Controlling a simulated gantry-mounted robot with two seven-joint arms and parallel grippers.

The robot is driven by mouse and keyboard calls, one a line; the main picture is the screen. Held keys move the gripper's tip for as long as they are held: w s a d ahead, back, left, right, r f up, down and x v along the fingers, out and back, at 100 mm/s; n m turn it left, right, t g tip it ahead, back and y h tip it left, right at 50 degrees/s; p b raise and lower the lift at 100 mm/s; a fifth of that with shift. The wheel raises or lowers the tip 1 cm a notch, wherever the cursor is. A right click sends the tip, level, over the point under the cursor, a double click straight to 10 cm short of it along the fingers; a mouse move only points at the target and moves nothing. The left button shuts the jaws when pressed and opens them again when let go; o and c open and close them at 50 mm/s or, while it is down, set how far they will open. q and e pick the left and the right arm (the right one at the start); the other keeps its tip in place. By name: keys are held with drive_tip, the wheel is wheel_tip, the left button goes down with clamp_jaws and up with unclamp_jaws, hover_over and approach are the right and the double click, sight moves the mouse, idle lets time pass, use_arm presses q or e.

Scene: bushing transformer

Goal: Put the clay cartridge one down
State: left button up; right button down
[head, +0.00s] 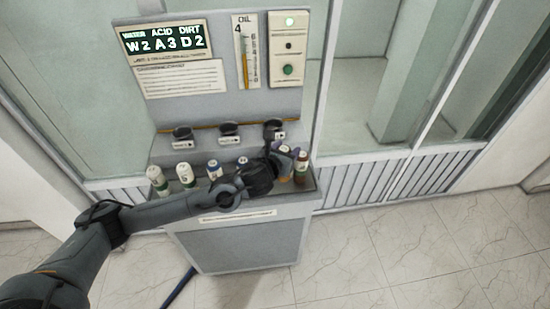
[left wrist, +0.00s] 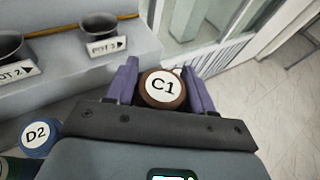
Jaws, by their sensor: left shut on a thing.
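The clay cartridge one (left wrist: 163,89) is brown with a white round top marked C1. In the left wrist view it sits between the two purple fingers of my left gripper (left wrist: 162,84), which is shut on it. In the head view my left gripper (head: 291,158) is over the right end of the stand's tray, and the brown cartridge (head: 301,171) shows at its right side, roughly upright. Its lower end is near the tray (head: 317,186); I cannot tell if it touches. My right gripper is not in view.
Several other cartridges stand along the tray to the left, among them a blue one marked D2 (left wrist: 37,136). Dark pots, including the one labelled POT 3 (left wrist: 99,25), sit on the ledge behind. A panel (head: 164,40) reads W2 A3 D2. Open tiled floor lies to the right.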

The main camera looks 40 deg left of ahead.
use_arm(q)
drive_tip(key=a+f, duration=0.4)
drive_tip(key=f, duration=0.2)
drive_tip(key=shift+w+a+f, duration=0.2)
drive_tip(key=shift+a+f, duration=0.1)
drive_tip(key=shift+f, duration=0.05)
drive_tip(key=shift+f, duration=0.25)
drive_tip(key=o, duration=1.3)
drive_tip(key=shift+r, duration=0.2)
